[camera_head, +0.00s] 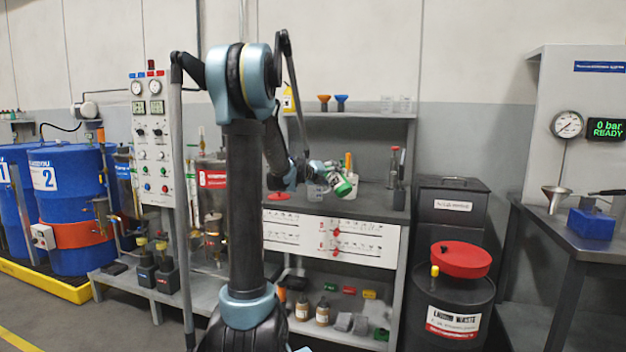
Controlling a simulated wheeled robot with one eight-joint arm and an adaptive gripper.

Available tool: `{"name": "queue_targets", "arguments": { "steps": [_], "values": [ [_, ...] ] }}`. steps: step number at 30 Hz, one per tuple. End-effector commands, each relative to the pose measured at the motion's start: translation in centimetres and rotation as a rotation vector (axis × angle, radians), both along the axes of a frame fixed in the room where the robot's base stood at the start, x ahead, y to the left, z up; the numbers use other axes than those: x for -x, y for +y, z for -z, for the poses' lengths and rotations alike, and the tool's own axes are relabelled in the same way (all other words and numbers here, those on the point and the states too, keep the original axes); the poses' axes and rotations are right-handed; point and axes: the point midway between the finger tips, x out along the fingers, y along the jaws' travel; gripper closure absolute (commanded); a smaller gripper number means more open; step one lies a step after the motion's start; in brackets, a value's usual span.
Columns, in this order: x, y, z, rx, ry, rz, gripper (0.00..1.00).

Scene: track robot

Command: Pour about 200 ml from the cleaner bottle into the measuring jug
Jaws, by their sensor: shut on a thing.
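My gripper (310,172) is at the middle of the picture, above the grey workbench. It is shut on a green and white bottle (341,184), which I take to be the cleaner bottle. The bottle is tilted well over, its green end toward the lower right. A pale, see-through vessel (317,191), perhaps the measuring jug, shows just below and left of the bottle. Its level and any liquid are too small to read. I cannot tell whether the bottle's mouth is over it. My arm hides part of the bench on the left.
A shelf (350,115) with funnels and clear beakers is above. A red-lidded waste drum (447,310) and a side table (570,240) are right.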

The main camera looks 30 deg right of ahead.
Motion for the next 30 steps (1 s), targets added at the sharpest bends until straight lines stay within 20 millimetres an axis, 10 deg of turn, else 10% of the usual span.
{"name": "queue_targets", "arguments": {
  "steps": [30],
  "values": [
    [-0.1, 0.0, -2.1, 0.026, 0.233, -0.001, 0.82]
  ]
}}
